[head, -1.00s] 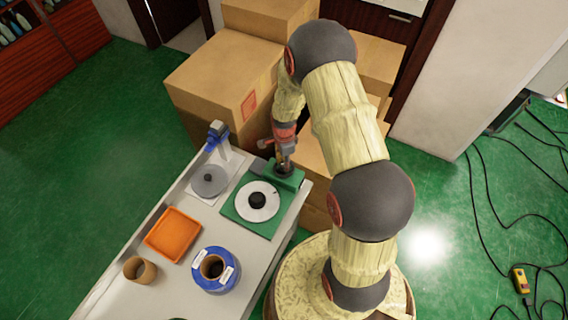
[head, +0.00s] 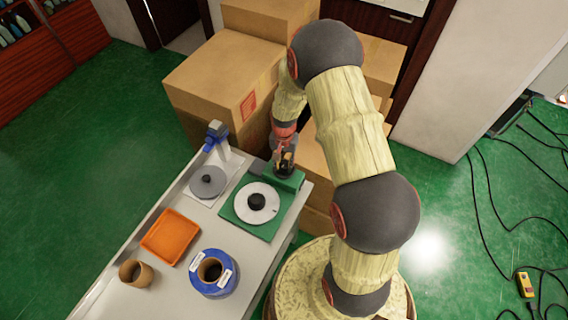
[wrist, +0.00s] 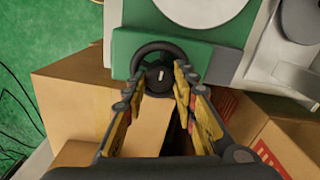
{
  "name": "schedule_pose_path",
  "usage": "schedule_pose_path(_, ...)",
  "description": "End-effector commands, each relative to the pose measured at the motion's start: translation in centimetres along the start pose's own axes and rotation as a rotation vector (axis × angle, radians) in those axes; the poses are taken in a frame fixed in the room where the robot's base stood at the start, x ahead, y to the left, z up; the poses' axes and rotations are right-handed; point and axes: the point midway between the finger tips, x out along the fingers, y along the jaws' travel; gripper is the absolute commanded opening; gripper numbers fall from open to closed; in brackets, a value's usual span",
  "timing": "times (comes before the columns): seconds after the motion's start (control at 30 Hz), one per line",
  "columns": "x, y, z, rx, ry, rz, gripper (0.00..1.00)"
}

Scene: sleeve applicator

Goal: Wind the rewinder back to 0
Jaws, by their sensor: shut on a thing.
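The rewinder is a green unit (head: 238,213) at the table's right end, with a white disc (head: 250,208) and a black knob (head: 257,201) on top. Its black handwheel (wrist: 160,52) sits on the side of the green block (wrist: 222,62), in the upper middle of the wrist view. My gripper (head: 286,163) is at that block in the head view. In the wrist view my gripper (wrist: 157,80) has its yellow-and-black fingers at both sides of the handwheel, shut on it. Any numbers on the disc are too small to read, and my arm partly hides the wheel in the head view.
A grey disc (head: 208,184) with a blue-topped post (head: 217,133), an orange tray (head: 170,237), a brown roll (head: 136,273) and a blue roll (head: 214,275) stand on the table. Cardboard boxes (head: 222,88) crowd close behind my gripper. Cables lie on the floor at right.

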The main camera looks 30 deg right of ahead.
Motion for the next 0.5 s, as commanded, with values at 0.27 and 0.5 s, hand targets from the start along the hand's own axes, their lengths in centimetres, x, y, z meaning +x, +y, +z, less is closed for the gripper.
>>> schedule_pose_path(0.27, 0.04, -0.04, -0.05, -0.261, 0.001, -0.001, 0.02)
schedule_pose_path(0.5, 0.01, -0.07, -0.08, -0.489, 0.002, -0.001, 0.02)
